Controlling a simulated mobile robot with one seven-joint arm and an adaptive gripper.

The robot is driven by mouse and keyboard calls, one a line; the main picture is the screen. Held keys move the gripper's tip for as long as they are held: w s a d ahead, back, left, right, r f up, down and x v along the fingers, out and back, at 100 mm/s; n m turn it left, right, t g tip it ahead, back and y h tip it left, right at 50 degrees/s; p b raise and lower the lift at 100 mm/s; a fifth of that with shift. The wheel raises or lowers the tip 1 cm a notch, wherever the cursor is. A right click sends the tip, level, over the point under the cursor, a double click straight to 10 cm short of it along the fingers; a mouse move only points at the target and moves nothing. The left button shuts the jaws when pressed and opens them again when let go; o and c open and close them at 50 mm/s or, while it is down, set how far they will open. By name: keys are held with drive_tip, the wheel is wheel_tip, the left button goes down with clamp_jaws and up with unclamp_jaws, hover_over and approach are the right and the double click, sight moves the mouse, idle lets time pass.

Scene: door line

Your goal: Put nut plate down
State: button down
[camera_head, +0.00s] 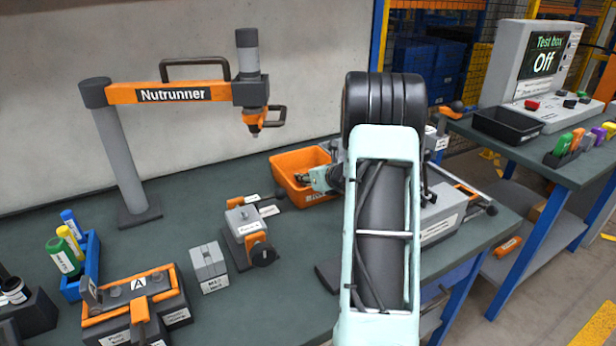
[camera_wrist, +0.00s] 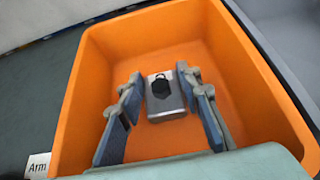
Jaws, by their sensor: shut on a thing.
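The nut plate (camera_wrist: 165,100) is a small grey metal block with a dark hexagon on its top face. In the wrist view it sits between the finger pads of my gripper (camera_wrist: 160,80), which is shut on it. The gripper and plate are over or within the orange bin (camera_wrist: 88,85), with the bin floor behind the plate. I cannot tell whether the plate touches the floor. In the head view the orange bin (camera_head: 288,163) stands on the bench behind my arm, and my gripper (camera_head: 304,179) reaches to it from the right. The plate is not clear there.
A grey fixture with a black knob (camera_head: 247,238) and a small grey block (camera_head: 209,266) stand in front of the bin. The Nutrunner stand (camera_head: 120,150) is to the left, with its tool (camera_head: 256,120) hanging near the bin. A fixture marked A (camera_head: 137,300) is at front left.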

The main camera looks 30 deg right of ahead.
drive_tip(key=shift+f, duration=0.1)
drive_tip(key=c, duration=1.4)
unclamp_jaws()
drive_tip(key=shift+r, duration=0.25)
drive_tip(key=p+v, duration=0.1)
drive_tip(key=v, duration=1.1)
drive_tip(key=shift+f, duration=0.15)
drive_tip(key=shift+a, duration=0.1)
